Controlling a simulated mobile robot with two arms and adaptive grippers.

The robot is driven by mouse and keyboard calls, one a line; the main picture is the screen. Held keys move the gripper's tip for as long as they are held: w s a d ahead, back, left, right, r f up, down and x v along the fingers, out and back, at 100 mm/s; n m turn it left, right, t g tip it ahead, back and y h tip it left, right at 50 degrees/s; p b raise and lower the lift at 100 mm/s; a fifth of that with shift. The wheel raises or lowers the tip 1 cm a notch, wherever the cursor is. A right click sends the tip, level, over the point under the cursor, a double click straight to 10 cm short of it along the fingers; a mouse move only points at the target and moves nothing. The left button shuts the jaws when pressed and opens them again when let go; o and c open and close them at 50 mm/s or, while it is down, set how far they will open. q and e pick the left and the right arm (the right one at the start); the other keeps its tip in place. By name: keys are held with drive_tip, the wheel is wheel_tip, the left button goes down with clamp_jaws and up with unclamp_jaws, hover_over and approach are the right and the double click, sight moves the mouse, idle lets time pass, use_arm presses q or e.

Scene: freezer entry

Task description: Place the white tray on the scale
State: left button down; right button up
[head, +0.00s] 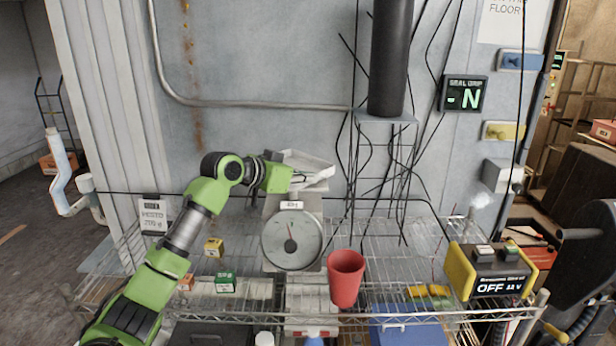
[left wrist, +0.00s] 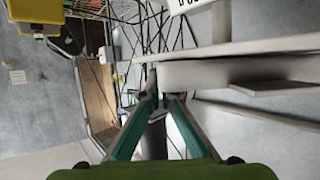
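The white tray (head: 306,166) is at the top of the scale (head: 291,238) in the head view, looking tilted. I cannot tell whether it touches the platform. The scale is grey with a round dial and stands on a wire shelf. My left gripper (head: 284,172) is at the tray's left side, partly hidden. In the left wrist view, the teal fingers of my left gripper (left wrist: 160,96) converge at the near corner of the white tray (left wrist: 235,72) and appear shut on its edge. My right gripper is not in view.
A red cup (head: 345,278) stands right of the scale on the wire shelf (head: 385,318). Small yellow (head: 214,247) and green (head: 225,282) boxes lie left of it. A yellow-black device reading OFF (head: 490,272) is at the right. Dark cables hang behind the scale.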

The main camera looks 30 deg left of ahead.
use_arm(q)
drive_tip(key=c, duration=2.3)
unclamp_jaws()
drive_tip(key=shift+f, duration=0.1)
drive_tip(key=shift+s+a+r, duration=0.1)
drive_tip(key=shift+s+r, duration=0.1)
drive_tip(key=b+v, duration=0.3)
drive_tip(key=v, duration=0.8)
drive_tip(key=shift+s+a+r+b, duration=0.1)
drive_tip(key=shift+s+r+b, duration=0.1)
drive_tip(key=shift+b, duration=0.1)
